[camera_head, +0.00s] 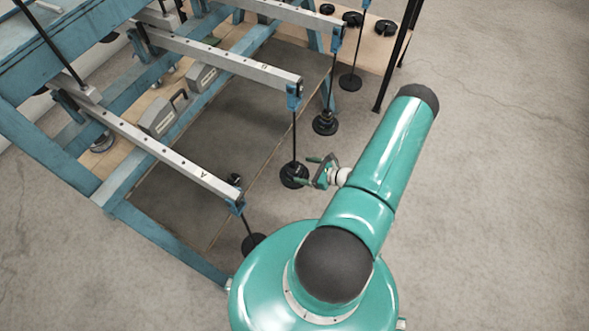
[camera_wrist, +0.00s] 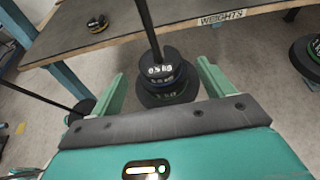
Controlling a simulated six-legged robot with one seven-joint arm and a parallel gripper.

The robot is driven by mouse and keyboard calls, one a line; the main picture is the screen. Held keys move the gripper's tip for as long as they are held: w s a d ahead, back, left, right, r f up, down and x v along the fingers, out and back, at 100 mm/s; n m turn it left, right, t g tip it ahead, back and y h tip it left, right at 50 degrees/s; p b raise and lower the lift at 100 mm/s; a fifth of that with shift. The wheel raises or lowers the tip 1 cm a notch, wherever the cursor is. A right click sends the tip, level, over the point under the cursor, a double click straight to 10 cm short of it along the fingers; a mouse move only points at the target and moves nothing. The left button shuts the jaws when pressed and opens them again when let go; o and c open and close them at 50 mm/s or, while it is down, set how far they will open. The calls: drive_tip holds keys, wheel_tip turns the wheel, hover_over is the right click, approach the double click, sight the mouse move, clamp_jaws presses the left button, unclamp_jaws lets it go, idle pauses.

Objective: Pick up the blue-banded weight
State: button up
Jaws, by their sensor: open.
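In the wrist view a stack of dark round weights hangs on a black rod. The top weight (camera_wrist: 160,68) is marked 0.5 kg. A bluish band, the blue-banded weight (camera_wrist: 165,79), seems to show below it, but dimly. My gripper (camera_wrist: 161,68) is open, with one green finger on each side of the stack in the picture. I cannot tell whether the fingers touch it. In the head view my gripper (camera_head: 307,171) is just right of the hanging stack (camera_head: 292,174), which shows no clear band there.
A dark platform (camera_head: 226,115) lies behind the stack, with a small yellow-banded weight (camera_wrist: 97,23) on it. Another hanging stack (camera_head: 325,123) with green marking is to the right, and a dark hanger disc (camera_head: 254,243) is nearer. Beams (camera_head: 220,60) cross above. Open floor lies right.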

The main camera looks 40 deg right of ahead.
sight(295, 167)
drive_tip(key=x, duration=0.5)
drive_tip(key=shift+w+f, duration=0.1)
drive_tip(key=shift+w, duration=0.05)
drive_tip(key=c, duration=1.2)
drive_tip(key=shift+r, duration=0.6)
drive_tip(key=r, duration=0.2)
drive_tip(key=shift+s+d+r, duration=0.15)
drive_tip(key=shift+s+r, duration=0.1)
drive_tip(key=shift+s, duration=0.1)
drive_tip(key=s+d, duration=0.3)
drive_tip(key=s, duration=0.5)
drive_tip(key=s+d, duration=0.3)
drive_tip(key=s, duration=0.5)
